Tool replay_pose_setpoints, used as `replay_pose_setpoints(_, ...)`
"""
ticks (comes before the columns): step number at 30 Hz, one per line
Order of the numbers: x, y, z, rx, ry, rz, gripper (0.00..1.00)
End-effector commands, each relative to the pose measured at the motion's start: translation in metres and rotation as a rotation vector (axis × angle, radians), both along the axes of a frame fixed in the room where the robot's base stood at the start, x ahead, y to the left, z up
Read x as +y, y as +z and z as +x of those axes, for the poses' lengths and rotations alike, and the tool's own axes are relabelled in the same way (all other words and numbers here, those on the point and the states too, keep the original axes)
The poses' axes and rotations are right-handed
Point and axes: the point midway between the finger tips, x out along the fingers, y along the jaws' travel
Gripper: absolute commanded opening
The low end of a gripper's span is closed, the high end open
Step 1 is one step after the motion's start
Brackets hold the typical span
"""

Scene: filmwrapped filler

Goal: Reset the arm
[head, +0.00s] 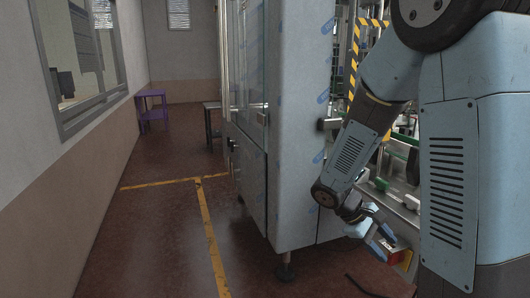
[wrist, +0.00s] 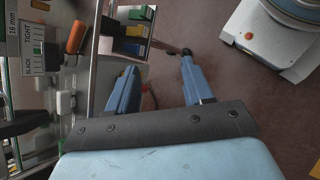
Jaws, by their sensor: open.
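My arm reaches down on the right side of the head view, and my gripper (head: 373,238) is low beside the machine. The wrist view shows my gripper (wrist: 158,62) with its two blue fingers spread apart. Nothing is held between them; dark red floor shows in the gap. In the head view the fingertips are small and partly hard to make out.
A tall wrapped machine cabinet (head: 305,130) stands left of my arm. The wrist view shows an orange handle (wrist: 76,37) and a tightness scale (wrist: 38,48) close on the left. A purple table (head: 152,107) stands far back. The floor aisle (head: 160,235) is clear.

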Motion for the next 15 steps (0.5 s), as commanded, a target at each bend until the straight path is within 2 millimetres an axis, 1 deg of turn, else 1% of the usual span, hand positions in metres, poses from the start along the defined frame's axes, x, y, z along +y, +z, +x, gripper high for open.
replay_pose_setpoints(1, 0.0, 0.009, -0.004, -0.034, -0.027, 0.033, 0.51)
replay_pose_setpoints(15, 0.018, 0.078, -0.042, -0.332, -0.235, 0.338, 0.51)
